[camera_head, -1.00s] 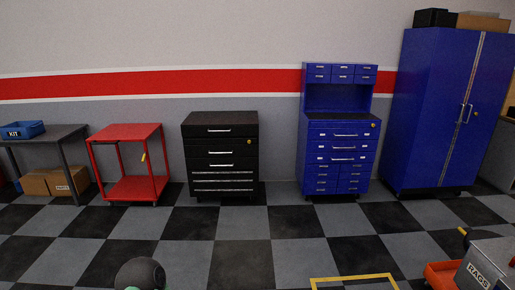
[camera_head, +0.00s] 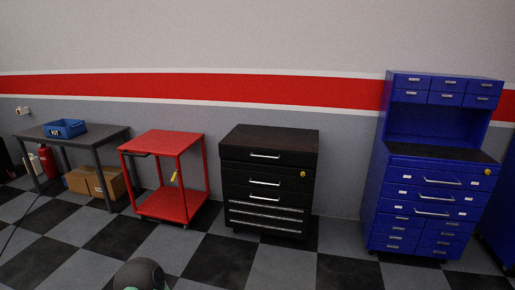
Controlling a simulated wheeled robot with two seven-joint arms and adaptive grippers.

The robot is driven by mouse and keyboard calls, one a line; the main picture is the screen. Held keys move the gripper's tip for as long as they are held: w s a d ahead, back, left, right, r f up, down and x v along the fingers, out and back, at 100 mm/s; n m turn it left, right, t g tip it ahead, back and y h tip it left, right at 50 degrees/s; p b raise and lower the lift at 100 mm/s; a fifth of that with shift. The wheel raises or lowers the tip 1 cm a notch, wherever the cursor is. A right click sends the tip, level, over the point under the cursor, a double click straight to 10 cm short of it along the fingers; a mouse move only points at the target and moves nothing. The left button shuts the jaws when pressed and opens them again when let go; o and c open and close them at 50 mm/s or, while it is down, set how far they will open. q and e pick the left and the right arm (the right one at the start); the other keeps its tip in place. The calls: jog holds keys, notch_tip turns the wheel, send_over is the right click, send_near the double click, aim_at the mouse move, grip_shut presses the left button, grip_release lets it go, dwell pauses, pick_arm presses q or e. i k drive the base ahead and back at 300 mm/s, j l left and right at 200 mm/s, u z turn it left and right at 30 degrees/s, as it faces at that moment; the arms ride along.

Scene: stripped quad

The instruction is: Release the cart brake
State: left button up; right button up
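A red two-shelf cart (camera_head: 163,143) stands against the wall, left of centre, some way off across the floor. A small yellow lever or tag (camera_head: 174,176) shows on its near side; I take it for the brake, but it is too small to tell its state. A dark handle bar (camera_head: 139,154) is at the cart's left front. Neither of my grippers is in view. A dark round part, likely mine, shows at the bottom edge.
Left of the cart is a grey table (camera_head: 95,138) with a blue KIT bin (camera_head: 66,129) on it, and cardboard boxes (camera_head: 97,182) and a red extinguisher (camera_head: 47,161) below. A black drawer cabinet (camera_head: 267,180) and a blue cabinet (camera_head: 425,215) stand to the right. The checkered floor ahead is clear.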

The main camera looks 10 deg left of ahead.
aim_at(173, 177)
jog(key=i+j+u, duration=0.2)
jog(key=i+u, duration=0.6)
jog(key=i, duration=0.2)
jog(key=i+l+u, duration=0.15)
jog(key=i+u, duration=0.25)
jog(key=i, duration=0.15)
jog(key=i+j+z, duration=0.2)
jog(key=i+j, duration=0.15)
jog(key=i, duration=0.25)
jog(key=i+j+z, duration=0.15)
jog(key=i+j, duration=0.3)
jog(key=i, duration=0.15)
jog(key=i+j+u, duration=0.6)
jog(key=i+j, duration=0.05)
jog(key=i, duration=0.1)
